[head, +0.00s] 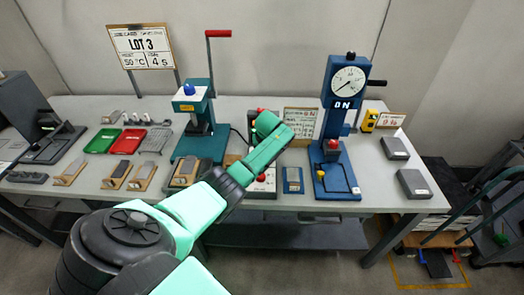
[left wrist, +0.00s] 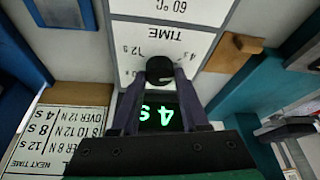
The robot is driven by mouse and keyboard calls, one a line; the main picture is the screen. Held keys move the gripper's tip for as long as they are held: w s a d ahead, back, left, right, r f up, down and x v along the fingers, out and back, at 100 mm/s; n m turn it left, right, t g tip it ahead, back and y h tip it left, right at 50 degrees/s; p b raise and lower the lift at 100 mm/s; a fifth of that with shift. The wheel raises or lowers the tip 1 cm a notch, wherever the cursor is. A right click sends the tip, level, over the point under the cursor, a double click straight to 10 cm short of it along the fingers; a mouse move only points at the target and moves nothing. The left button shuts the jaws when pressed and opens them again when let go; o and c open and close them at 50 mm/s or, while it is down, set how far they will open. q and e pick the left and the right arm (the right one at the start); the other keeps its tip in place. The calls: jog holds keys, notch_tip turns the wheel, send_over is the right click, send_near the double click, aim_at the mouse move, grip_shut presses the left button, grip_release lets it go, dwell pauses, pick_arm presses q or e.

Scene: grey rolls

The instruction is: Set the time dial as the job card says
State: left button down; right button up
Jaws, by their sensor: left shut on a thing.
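My left gripper (left wrist: 160,82) is shut on this knob. I cannot make out the knob's pointer. Below the knob, a green display (left wrist: 158,116), upside down in this view, reads 4 s. In the head view my left arm hides most of the control box and my gripper's fingertips. My right gripper is not in view.
A teal press (head: 197,140) stands left of the box, a blue press (head: 335,185) with a gauge right of it. A card (left wrist: 58,135) headed NEXT TIME lies beside the panel. Green and red trays (head: 132,141) and grey blocks (head: 413,186) lie on the table.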

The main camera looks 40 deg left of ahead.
pick_arm(q)
jog(key=shift+w+n+g+y+b, duration=0.1)
jog(key=shift+n+g+y+b, duration=0.25)
jog(key=shift+n+b, duration=0.65)
jog(key=shift+r+n, duration=0.1)
jog(key=shift+n, duration=0.3)
jog(key=shift+c, duration=2)
grip_release()
